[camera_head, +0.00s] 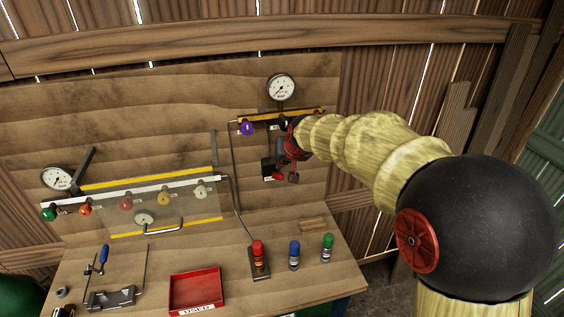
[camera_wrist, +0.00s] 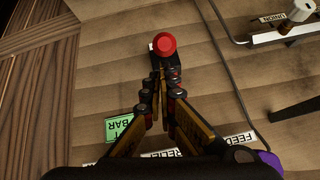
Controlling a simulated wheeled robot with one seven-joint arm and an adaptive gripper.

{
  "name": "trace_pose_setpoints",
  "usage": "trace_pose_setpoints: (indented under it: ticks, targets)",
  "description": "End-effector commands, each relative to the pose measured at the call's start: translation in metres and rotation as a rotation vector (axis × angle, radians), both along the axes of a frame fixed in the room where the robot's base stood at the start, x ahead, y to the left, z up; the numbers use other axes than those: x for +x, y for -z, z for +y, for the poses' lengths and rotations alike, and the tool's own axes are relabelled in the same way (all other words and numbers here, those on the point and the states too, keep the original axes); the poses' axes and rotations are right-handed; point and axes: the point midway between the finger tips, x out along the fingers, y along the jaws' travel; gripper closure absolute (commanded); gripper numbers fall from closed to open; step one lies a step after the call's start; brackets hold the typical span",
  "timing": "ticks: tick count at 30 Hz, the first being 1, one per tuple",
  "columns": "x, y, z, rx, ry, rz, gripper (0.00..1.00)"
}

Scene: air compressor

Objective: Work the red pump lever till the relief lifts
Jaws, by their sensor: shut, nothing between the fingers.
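The red round knob (camera_wrist: 165,44) of the pump lever shows at the top middle of the wrist view, with a dark part behind and below it. My gripper (camera_wrist: 161,74) is shut and empty. Its fingertips meet just below the knob in the picture; I cannot tell whether they touch the lever. In the head view my gripper is at the back board, below the upper gauge (camera_head: 281,88), among red and dark parts that I cannot separate clearly. The gauge needle is too small to read. An upside-down RELIEF label (camera_wrist: 161,154) is partly hidden by my gripper.
A purple knob (camera_head: 247,128) sits left of my gripper on the yellow-edged rail. A thin pipe (camera_head: 234,180) runs down the board. Below, the bench holds a red tray (camera_head: 196,289) and red (camera_head: 258,250), blue (camera_head: 294,254) and green-topped (camera_head: 327,247) pieces.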

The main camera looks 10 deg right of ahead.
Motion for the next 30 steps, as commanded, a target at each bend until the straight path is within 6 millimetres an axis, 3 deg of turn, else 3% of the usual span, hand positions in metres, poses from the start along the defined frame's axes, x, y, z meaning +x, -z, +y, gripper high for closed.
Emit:
trace_pose_setpoints:
  ticks: [30]
  targets:
    - [-0.011, 0.013, 0.000, 0.001, -0.001, -0.106, 1.00]
